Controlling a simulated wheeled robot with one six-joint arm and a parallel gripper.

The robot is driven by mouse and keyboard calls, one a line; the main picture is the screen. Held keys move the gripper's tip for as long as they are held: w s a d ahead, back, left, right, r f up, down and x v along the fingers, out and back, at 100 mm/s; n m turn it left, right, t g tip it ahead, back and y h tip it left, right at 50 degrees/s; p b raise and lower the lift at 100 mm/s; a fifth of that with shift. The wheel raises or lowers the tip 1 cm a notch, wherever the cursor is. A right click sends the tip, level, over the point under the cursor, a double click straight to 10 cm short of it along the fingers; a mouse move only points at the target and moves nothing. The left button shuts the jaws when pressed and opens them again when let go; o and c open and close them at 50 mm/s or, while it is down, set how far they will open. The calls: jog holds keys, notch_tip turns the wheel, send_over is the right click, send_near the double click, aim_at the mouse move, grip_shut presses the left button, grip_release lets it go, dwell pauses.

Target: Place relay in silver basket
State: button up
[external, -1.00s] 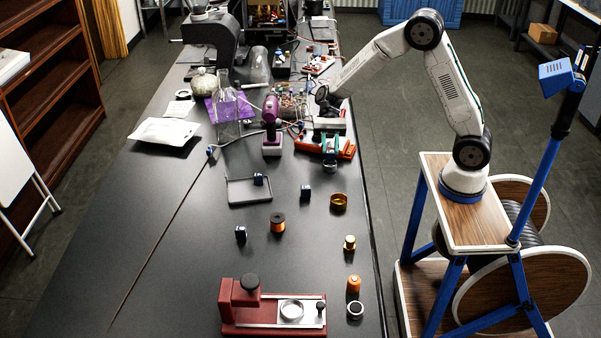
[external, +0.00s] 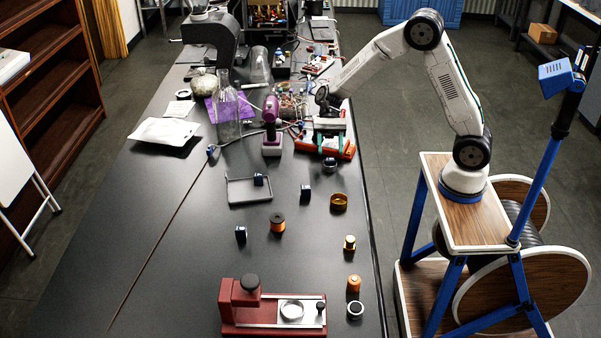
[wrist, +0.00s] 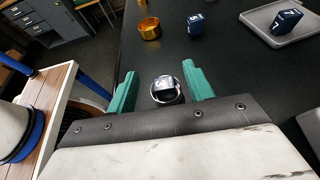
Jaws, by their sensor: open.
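A silver basket (external: 330,171), small and round, stands on the black table just in front of my gripper. It also shows in the wrist view (wrist: 177,99). A dark blue relay (wrist: 163,86) sits inside its rim, tilted a little. My gripper (wrist: 160,82) has its two green fingers spread on either side of the basket, with gaps on both sides. In the external view my gripper (external: 330,145) hangs over the table's right side. More blue relay-like blocks stand apart: one on the table (external: 306,192), one at left (external: 241,234), one on the grey tray (external: 258,180).
A gold basket (external: 339,203) stands nearer the camera. The grey tray (external: 235,200) lies to the left. A purple drill (external: 271,125) and an orange-red tool (external: 345,151) are close to my gripper.

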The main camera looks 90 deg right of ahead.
notch_tip(320, 180, up, 7)
dwell(0.4)
dwell(0.4)
jog(key=s+r+n+h, duration=0.1)
jog(key=s+n+h, duration=0.5)
jog(key=s, duration=0.9)
jog(key=s+a+r+n+t+h, duration=0.1)
jog(key=s+r+n+h, duration=0.1)
jog(key=s+n+h, duration=0.5)
jog(key=s+n, duration=0.5)
jog(key=s, duration=0.3)
jog(key=shift+a, duration=0.3)
